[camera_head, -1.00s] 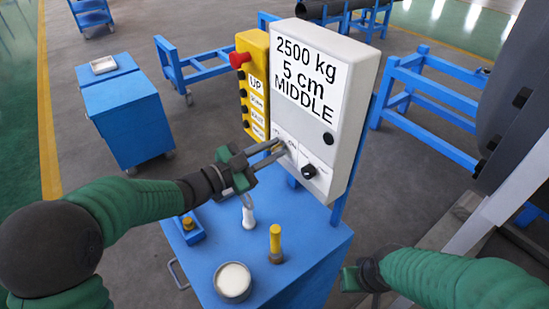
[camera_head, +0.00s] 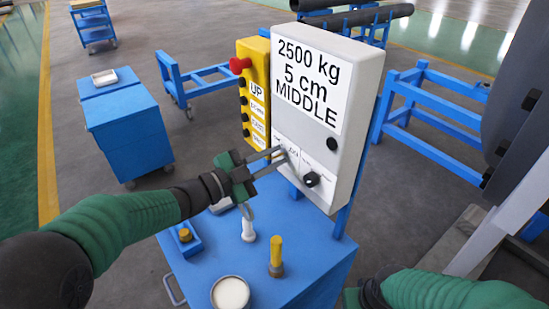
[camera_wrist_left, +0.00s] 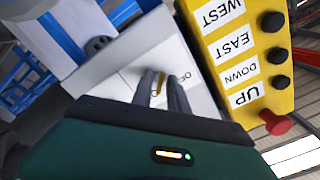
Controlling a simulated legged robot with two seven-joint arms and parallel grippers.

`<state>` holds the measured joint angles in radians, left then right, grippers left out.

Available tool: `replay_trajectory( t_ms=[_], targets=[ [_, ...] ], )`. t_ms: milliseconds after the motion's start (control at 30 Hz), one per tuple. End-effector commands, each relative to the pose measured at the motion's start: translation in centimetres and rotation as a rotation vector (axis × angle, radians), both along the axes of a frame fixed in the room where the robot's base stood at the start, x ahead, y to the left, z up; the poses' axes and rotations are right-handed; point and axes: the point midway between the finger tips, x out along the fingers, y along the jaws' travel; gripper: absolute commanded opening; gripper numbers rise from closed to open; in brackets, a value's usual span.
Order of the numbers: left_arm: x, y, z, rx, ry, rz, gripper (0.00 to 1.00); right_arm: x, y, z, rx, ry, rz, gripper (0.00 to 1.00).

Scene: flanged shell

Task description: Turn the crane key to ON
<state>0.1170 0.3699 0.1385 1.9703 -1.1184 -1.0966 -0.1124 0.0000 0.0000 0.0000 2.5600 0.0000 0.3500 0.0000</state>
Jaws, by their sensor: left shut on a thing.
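The crane control box (camera_head: 350,130) is light grey, with a sign reading 2500 kg, 5 cm, MIDDLE above its lower panel. My left gripper (camera_head: 281,156) reaches the left part of that panel from the left. In the left wrist view, its two dark fingers close around a small brass-coloured key (camera_wrist_left: 158,84). An OFF label (camera_wrist_left: 184,78) shows beside the fingers. The key is mostly hidden by the fingers in the head view, and I cannot tell its exact angle. My right gripper (camera_head: 356,296) is low in the head view, away from the box, its fingers unclear.
A yellow button panel (camera_head: 253,95) with a red knob adjoins the box on the left. A black knob (camera_head: 311,180) is right of the key. The blue cart (camera_head: 305,255) below holds a white round container (camera_head: 230,293) and a yellow-topped post (camera_head: 276,252).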

Motion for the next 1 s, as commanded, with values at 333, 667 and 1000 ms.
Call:
replay_trajectory(
  t_ms=[333,667,1000],
  targets=[
    [0.0,-0.1,-0.3,0.003,0.006,-0.001,0.27,0.0,0.0,0.0,0.0,0.0,0.0,0.36],
    [-2.9,4.2,-0.2,0.003,0.004,0.005,0.27,0.0,0.0,-0.1,0.0,0.0,0.0,0.36],
    [-8.5,11.8,-0.2,0.002,0.005,0.004,0.27,0.0,0.0,-0.1,0.0,0.0,0.0,0.36]
  ],
)
